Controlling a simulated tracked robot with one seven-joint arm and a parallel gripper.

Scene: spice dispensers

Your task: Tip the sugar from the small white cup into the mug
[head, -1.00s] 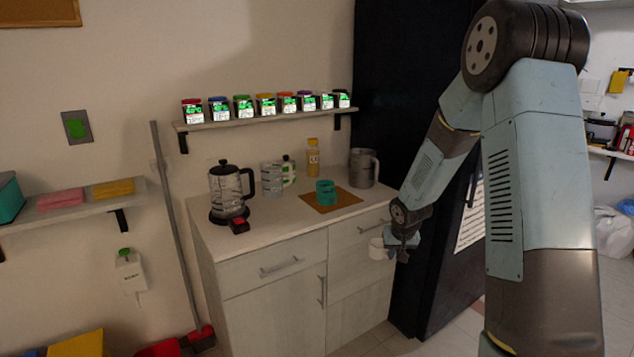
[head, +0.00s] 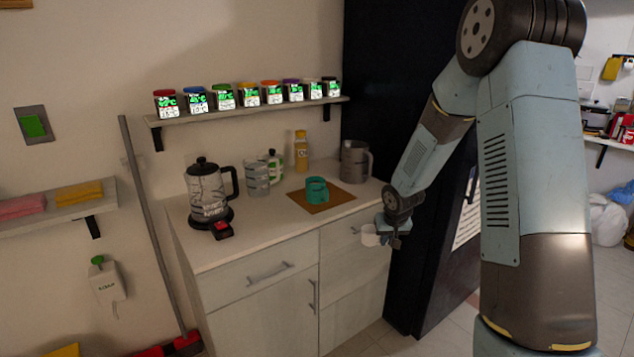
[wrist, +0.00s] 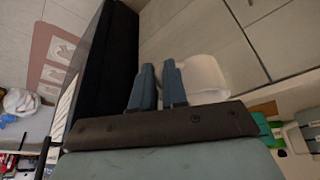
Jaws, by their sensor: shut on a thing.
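The small white cup (head: 371,236) is at my gripper (head: 388,240), in front of the cabinet's right drawers and lower than the counter top. In the wrist view the cup (wrist: 205,76) sits just right of the two blue-grey fingers (wrist: 159,85). My gripper is shut on the cup; the exact part held is hard to see. I cannot see any sugar inside the cup. A teal mug (head: 316,190) stands upright on a brown mat (head: 335,197) on the counter, up and left of my gripper. The inside of the mug is not visible.
The counter (head: 260,225) also holds a glass kettle (head: 208,190), a ribbed clear container (head: 257,178), a yellow bottle (head: 301,150) and a grey jug (head: 355,162). A shelf of several spice dispensers (head: 250,96) hangs above. A tall black cabinet (head: 400,80) stands to the right.

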